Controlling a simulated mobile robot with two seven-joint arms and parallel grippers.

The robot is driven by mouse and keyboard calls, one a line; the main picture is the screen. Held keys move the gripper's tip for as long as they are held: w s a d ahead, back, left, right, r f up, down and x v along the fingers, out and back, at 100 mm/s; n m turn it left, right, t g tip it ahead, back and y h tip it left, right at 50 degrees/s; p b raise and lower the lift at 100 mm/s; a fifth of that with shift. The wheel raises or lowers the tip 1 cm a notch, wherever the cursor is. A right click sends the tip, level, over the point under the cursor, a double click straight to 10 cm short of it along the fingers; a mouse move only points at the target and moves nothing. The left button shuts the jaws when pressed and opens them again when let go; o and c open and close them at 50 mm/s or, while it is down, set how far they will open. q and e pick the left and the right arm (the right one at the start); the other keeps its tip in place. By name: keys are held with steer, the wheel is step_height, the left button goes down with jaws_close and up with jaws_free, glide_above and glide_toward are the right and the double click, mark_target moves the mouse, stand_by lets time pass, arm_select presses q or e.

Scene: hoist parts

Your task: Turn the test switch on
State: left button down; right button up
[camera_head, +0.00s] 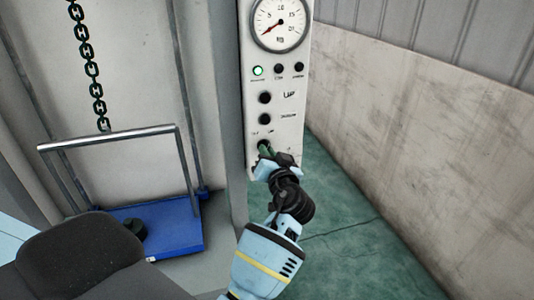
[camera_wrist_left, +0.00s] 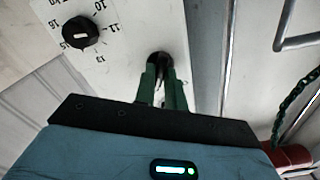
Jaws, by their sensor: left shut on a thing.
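The test switch (camera_head: 263,145) is a small black knob low on the white control panel (camera_head: 290,140). It also shows in the left wrist view as a dark knob (camera_wrist_left: 160,59) at the fingertips. My left gripper (camera_head: 267,154) has its green fingers (camera_wrist_left: 161,80) shut on this knob, one on each side. The fingers hide much of the knob, and I cannot tell which way it points. My right gripper is not in view.
The panel carries a round gauge (camera_head: 280,22), a lit green lamp (camera_head: 257,71), and black UP (camera_head: 264,98) and DOWN (camera_head: 264,119) buttons. A numbered dial (camera_wrist_left: 80,33) sits beside the switch. A blue cart (camera_head: 175,225) and hanging chain (camera_head: 88,65) are left.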

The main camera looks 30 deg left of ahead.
arm_select(q)
steer(key=shift+r+m, duration=0.15)
steer(key=shift+m, duration=0.15)
stand_by(0.4)
steer(key=c, duration=1.5)
jaws_free()
steer(key=shift+o, duration=0.2)
steer(key=shift+f, duration=0.2)
